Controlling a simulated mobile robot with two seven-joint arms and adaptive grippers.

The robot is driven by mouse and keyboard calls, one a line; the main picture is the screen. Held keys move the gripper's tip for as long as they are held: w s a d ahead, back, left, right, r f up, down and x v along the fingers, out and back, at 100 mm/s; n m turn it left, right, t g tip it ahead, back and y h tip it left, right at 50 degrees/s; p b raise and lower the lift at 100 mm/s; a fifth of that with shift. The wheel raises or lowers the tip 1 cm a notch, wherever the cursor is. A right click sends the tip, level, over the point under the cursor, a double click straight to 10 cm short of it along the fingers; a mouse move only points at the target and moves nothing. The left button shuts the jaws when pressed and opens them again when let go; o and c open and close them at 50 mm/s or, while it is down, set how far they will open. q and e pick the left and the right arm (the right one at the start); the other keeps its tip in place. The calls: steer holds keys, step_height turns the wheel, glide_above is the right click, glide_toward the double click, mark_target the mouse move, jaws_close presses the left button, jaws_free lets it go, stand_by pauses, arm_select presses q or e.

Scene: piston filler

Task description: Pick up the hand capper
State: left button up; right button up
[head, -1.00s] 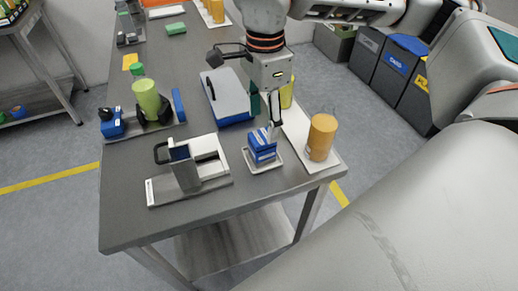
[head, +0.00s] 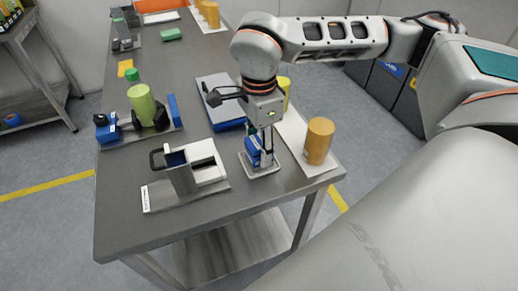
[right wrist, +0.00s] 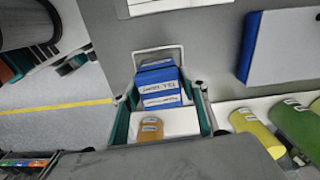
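The object I take for the hand capper is a blue boxy item (head: 253,151) with white labels, too small to read. It stands in a small white tray (head: 263,172) near the table's right front. My right gripper (head: 266,150) points down at it and partly hides it in the head view. In the right wrist view the blue item (right wrist: 160,88) lies between the two teal-padded fingers, which are apart. I cannot tell whether either finger touches it. My left gripper is not in view.
A white mat with an orange jar (head: 319,140) is close on the right. A grey-and-white device (head: 190,167) stands to the left. Behind are a blue-edged flat box (head: 219,100) and a green jar in a holder (head: 141,103). The table's front strip is clear.

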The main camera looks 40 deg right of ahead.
steer(key=c, duration=0.8)
